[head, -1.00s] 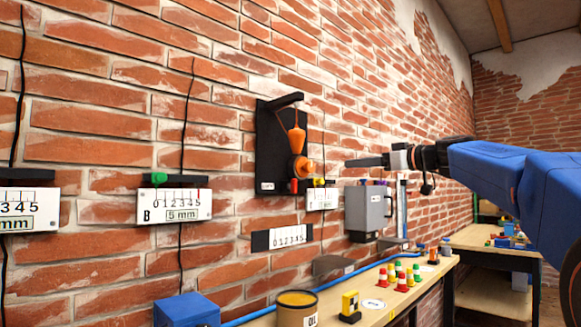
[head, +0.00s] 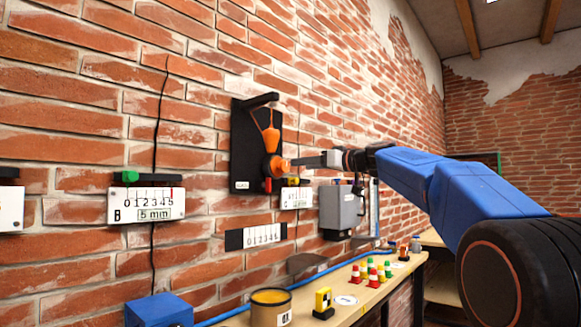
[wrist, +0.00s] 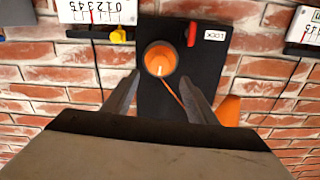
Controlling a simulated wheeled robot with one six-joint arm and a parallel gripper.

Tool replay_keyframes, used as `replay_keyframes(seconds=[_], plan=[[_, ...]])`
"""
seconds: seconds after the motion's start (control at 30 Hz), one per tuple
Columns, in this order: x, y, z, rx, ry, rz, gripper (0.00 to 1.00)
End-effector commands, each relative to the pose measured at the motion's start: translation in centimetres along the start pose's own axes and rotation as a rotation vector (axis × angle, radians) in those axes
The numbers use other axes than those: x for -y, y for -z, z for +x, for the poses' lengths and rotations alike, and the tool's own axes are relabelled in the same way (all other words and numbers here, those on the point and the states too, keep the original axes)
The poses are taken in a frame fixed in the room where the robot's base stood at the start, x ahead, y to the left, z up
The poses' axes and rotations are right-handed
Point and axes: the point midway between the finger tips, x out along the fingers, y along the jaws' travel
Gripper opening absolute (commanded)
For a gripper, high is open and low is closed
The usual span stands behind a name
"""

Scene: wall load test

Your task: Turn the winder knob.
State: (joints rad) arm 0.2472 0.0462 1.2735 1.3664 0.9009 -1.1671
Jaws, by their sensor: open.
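The orange winder knob (head: 273,167) sits low on a black wall plate (head: 241,150). An orange plumb-shaped weight (head: 271,138) hangs above it on an orange cord from the plate's top arm. In the wrist view the knob (wrist: 160,59) shows a pale line on its face, and the cord runs off from it. My gripper (head: 296,162) is just right of the knob in the head view. In the wrist view its two fingers (wrist: 163,97) are open and spread, with the knob straight ahead between their lines. Whether the fingertips reach around the knob I cannot tell.
A red lever (wrist: 191,34) and a "LOCK" label (wrist: 214,35) are beside the knob. Scale card B (head: 147,204) and a grey box (head: 341,208) flank the plate. A bench (head: 350,300) below holds small cones (head: 372,275) and a tin (head: 271,306).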

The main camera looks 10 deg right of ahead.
Motion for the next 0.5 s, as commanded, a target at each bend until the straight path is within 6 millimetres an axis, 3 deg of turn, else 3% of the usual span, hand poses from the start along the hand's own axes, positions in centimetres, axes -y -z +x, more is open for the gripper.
replay_keyframes(seconds=[0.2, 0.5], plan=[[0.1, -0.1, 3.9, 0.001, 0.003, 0.000, 0.52], [0.0, 0.0, 6.8, 0.000, 0.001, -0.001, 0.52]])
